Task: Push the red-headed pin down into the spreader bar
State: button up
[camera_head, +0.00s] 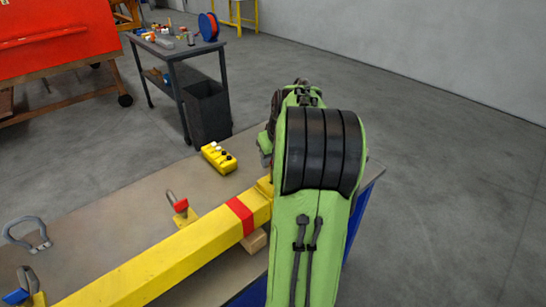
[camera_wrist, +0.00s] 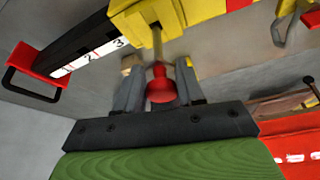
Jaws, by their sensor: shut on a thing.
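The yellow spreader bar (camera_head: 185,257) with a red band runs from lower left to beneath my arm in the head view. My green arm hides its far end and my gripper there. In the wrist view my gripper (camera_wrist: 159,74) has its two grey fingers on either side of the red-headed pin (camera_wrist: 161,87), shut on its red head. The pin's bare shaft shows between the head and the yellow spreader bar (camera_wrist: 150,20), and its far end meets the bar's yellow end block. How deep it sits inside is hidden.
A shackle with a red part (camera_head: 180,204) and a blue-marked one (camera_head: 27,282) stand along the bar. A loose grey shackle (camera_head: 27,234) and a yellow pendant control (camera_head: 219,157) lie on the table (camera_head: 120,205). A dark cart (camera_head: 180,50) stands behind.

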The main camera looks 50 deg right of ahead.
notch_tip(320, 180, down, 6)
jog(key=b, duration=0.5)
jog(key=shift+f, duration=0.2)
dwell(2.2)
jog(key=o, duration=1.2)
jog(key=shift+o, duration=0.2)
jog(key=p+v, duration=0.5)
jog(key=v, duration=1)
jog(key=shift+s+r, duration=0.15)
jog(key=shift+r, duration=0.25)
